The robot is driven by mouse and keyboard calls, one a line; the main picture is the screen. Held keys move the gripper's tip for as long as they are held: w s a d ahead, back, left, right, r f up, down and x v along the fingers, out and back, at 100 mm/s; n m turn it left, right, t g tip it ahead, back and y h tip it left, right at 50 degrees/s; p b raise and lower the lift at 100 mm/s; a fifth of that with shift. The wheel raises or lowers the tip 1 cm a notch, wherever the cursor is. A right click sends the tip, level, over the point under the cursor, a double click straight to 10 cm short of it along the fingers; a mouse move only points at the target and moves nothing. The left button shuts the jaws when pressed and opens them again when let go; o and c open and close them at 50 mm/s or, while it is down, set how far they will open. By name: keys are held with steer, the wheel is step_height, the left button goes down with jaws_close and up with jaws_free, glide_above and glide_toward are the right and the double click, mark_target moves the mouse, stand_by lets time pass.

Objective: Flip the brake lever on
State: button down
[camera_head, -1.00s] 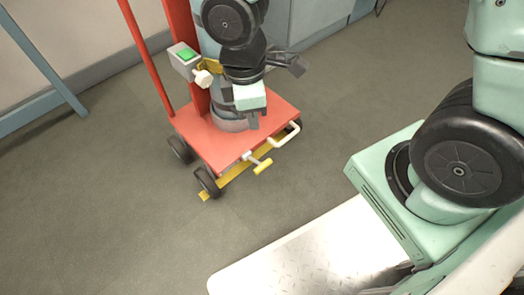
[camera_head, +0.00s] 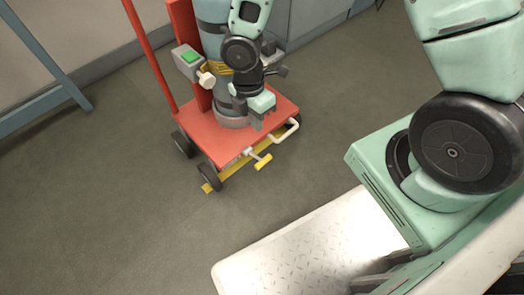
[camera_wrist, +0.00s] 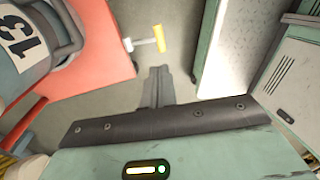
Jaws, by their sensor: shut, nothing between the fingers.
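The brake lever (camera_head: 262,161) is a short metal arm with a yellow handle, sticking out low at the front edge of the red cart (camera_head: 208,135). In the wrist view the yellow handle (camera_wrist: 159,38) stands just beyond my fingertips, near the top middle.
A grey cylinder (camera_wrist: 22,45) marked 13 stands strapped on the cart. A grey box with a green button (camera_head: 188,57) and a white knob (camera_head: 206,79) are at the cart's left. Open floor (camera_head: 130,225) lies in front.

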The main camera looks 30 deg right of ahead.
mark_target(263, 160)
steer(key=f+b, duration=0.3)
steer(key=f, duration=0.1)
steer(key=s+f+b, duration=0.1)
steer(key=f+b, duration=0.2)
steer(key=f, duration=0.2)
steer(key=s+f+b, duration=0.1)
steer(key=f+b, duration=0.2)
steer(key=f, duration=0.1)
steer(key=shift+s+d+f, duration=0.1)
steer(key=shift+d+f, duration=0.2)
steer(key=shift+f, duration=0.1)
